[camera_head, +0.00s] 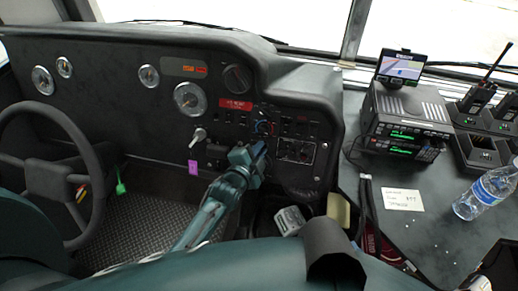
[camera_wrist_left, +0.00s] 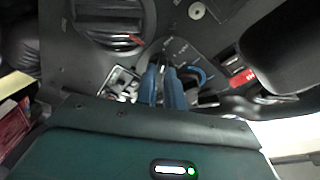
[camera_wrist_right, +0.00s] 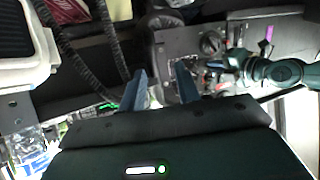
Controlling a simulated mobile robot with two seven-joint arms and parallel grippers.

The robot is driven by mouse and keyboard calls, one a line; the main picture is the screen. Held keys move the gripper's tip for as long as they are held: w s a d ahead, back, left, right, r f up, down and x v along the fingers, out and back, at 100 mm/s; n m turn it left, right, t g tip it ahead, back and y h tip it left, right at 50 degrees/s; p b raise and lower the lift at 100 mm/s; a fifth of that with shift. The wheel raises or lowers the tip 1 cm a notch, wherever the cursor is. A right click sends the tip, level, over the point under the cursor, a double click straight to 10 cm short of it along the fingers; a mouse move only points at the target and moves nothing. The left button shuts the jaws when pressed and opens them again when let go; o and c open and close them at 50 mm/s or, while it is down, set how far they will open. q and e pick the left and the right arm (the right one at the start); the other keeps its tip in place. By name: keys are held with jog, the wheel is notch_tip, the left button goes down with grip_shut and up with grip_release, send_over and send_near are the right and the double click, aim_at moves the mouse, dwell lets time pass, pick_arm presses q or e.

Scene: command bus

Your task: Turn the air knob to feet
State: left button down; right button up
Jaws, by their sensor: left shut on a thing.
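The climate panel sits on the dark dashboard, with a red and blue arc (camera_head: 264,127) just above my left gripper (camera_head: 259,150). The left wrist view shows the left gripper (camera_wrist_left: 163,72) with its fingertips close together at this panel, beside a blue arc (camera_wrist_left: 200,74). It is shut on a small knob, which I take to be the air knob. The fingers hide most of the knob, so its pointer setting cannot be read. My right gripper (camera_wrist_right: 161,86) is open and empty in the right wrist view, apart from the panel.
A steering wheel (camera_head: 52,165) is at the left. Switches and a square panel (camera_head: 296,150) lie right of the left gripper. The side counter holds a radio stack (camera_head: 405,130), a paper note (camera_head: 403,199) and a water bottle (camera_head: 486,190). Black cables hang near the right gripper.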

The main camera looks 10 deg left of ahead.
pick_arm(q)
jog(key=shift+r+m+p, duration=0.2)
jog(key=shift+m+p, duration=0.3)
jog(key=shift+m, duration=0.2)
jog(key=shift+m+g+p, duration=0.3)
jog(key=shift+m+p, duration=0.3)
jog(key=shift+m, duration=0.3)
jog(key=m+p, duration=0.1)
jog(key=m, duration=0.2)
jog(key=shift+a+g+p, duration=0.1)
jog(key=shift+g+p, duration=0.2)
jog(key=shift+p, duration=0.1)
jog(key=shift+m+g+p, duration=0.3)
jog(key=shift+m+p, duration=0.2)
jog(key=shift+m, duration=0.3)
pick_arm(e)
jog(key=shift+s+d+r+m+g+h, duration=0.15)
jog(key=shift+d+r+m+g+h, duration=0.1)
jog(key=shift+d, duration=0.2)
jog(key=shift+s+d+r+m+g+h, duration=0.15)
jog(key=shift+d+r+g, duration=0.1)
jog(key=shift+d, duration=0.15)
jog(key=shift+s+d+f, duration=0.1)
jog(key=shift+s+f, duration=0.1)
jog(key=shift+f, duration=0.05)
pick_arm(q)
jog(key=c, duration=1.5)
grip_release()
pick_arm(e)
jog(key=shift+r, duration=0.15)
